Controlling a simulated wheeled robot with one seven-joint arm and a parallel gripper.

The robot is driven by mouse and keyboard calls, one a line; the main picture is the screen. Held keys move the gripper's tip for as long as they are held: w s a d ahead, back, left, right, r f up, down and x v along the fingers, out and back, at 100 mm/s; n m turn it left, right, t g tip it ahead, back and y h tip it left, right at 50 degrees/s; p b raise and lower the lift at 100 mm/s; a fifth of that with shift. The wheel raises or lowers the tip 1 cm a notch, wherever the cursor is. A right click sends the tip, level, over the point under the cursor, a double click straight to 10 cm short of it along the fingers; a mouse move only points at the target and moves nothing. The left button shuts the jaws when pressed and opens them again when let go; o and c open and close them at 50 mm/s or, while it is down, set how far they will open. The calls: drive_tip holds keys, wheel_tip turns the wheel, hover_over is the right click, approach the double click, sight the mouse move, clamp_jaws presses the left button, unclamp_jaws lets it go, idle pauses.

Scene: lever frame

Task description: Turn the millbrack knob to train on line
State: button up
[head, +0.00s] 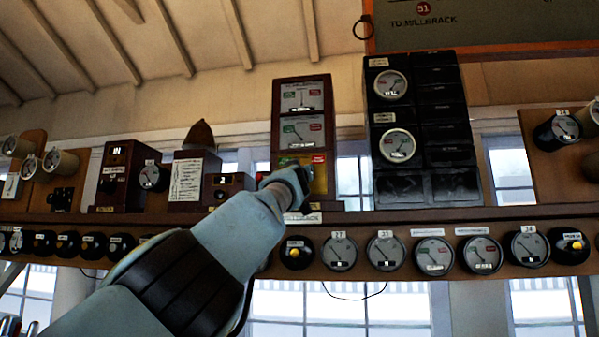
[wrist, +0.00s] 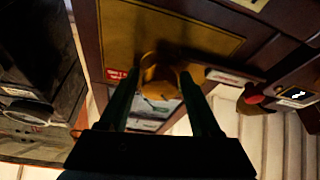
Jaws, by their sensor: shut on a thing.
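The tall dark wooden block instrument (head: 303,117) stands on the shelf, with two dials above a yellow brass panel (head: 320,182). The label below it is partly hidden and ends in "RACK". My gripper (head: 291,181) is at that panel and covers the knob in the head view. In the wrist view a brass knob (wrist: 160,72) sits between the two fingers of my gripper (wrist: 162,90), which are shut on it. A red label (wrist: 115,73) and a pale label (wrist: 228,77) flank the knob. Their writing is too small to read.
A black case with two round dials (head: 397,145) stands close to the right. A small wooden box (head: 228,187) and a white-labelled box (head: 195,178) stand to the left. A row of round gauges (head: 340,251) hangs below the shelf (head: 420,216).

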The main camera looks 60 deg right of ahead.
drive_tip(key=c, duration=0.4)
